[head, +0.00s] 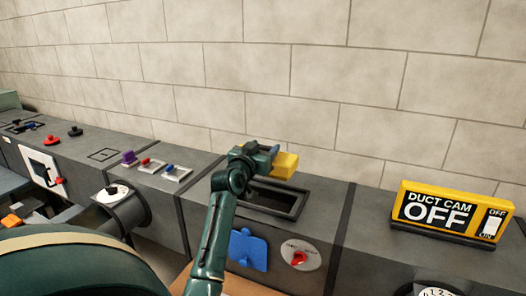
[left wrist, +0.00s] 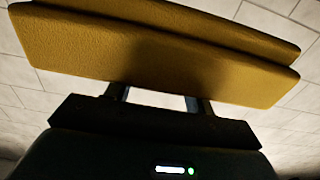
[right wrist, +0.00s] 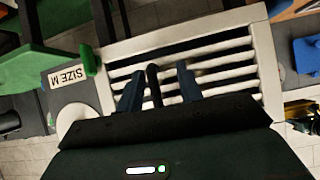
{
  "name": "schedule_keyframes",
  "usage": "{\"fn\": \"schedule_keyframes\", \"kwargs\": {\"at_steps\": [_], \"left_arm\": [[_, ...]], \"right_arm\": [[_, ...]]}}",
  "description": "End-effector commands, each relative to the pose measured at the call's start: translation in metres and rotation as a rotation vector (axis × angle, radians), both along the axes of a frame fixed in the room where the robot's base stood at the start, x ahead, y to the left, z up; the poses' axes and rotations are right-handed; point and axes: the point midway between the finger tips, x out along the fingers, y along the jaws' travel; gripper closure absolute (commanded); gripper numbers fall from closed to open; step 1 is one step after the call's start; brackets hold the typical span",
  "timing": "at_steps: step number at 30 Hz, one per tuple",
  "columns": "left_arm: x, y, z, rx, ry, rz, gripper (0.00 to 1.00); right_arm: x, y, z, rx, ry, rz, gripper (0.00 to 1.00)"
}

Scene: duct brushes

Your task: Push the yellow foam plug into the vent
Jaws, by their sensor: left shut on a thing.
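My left gripper (head: 262,158) is shut on the yellow foam plug (head: 285,166) and holds it in the air. In the head view the plug appears just above the far side of a dark rectangular vent opening (head: 299,205) in the grey duct top. In the left wrist view the plug (left wrist: 150,55) is a wide, stepped yellow block across the fingers, with wall blocks behind it. My right gripper (right wrist: 158,88) shows only in the right wrist view. Its fingers stand apart, with a thin black bar (right wrist: 153,85) between them and gaps at its sides.
A blue plate (head: 248,249) and a red knob (head: 299,258) are on the duct front. Small switches (head: 176,173) lie to the left.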

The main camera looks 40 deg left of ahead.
Motion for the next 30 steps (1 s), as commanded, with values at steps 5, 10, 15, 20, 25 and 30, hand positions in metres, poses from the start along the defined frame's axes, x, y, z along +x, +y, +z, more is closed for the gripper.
{"fn": "schedule_keyframes", "kwargs": {"at_steps": [5, 10, 15, 20, 25, 30], "left_arm": [[0.000, 0.000, 0.012, 0.003, -0.002, 0.001, 0.75], [0.000, 0.000, 0.022, 0.002, -0.003, 0.000, 0.75], [0.000, 0.000, 0.028, 0.001, -0.001, 0.001, 0.75], [0.000, 0.000, 0.029, 0.000, -0.001, 0.001, 0.75], [0.000, 0.000, 0.029, 0.000, -0.001, 0.001, 0.75], [0.000, -0.002, 0.028, 0.000, 0.000, 0.000, 0.75]], "right_arm": [[0.000, 0.000, 0.003, 0.000, 0.000, 0.000, 0.64], [0.000, 0.000, 0.003, 0.000, 0.000, 0.000, 0.64], [0.000, 0.000, 0.003, 0.000, 0.000, 0.000, 0.64], [0.000, 0.000, 0.003, 0.000, 0.000, 0.000, 0.64], [0.000, 0.000, 0.003, 0.000, 0.000, 0.000, 0.64], [0.000, 0.000, 0.003, 0.000, 0.001, 0.000, 0.64]]}}
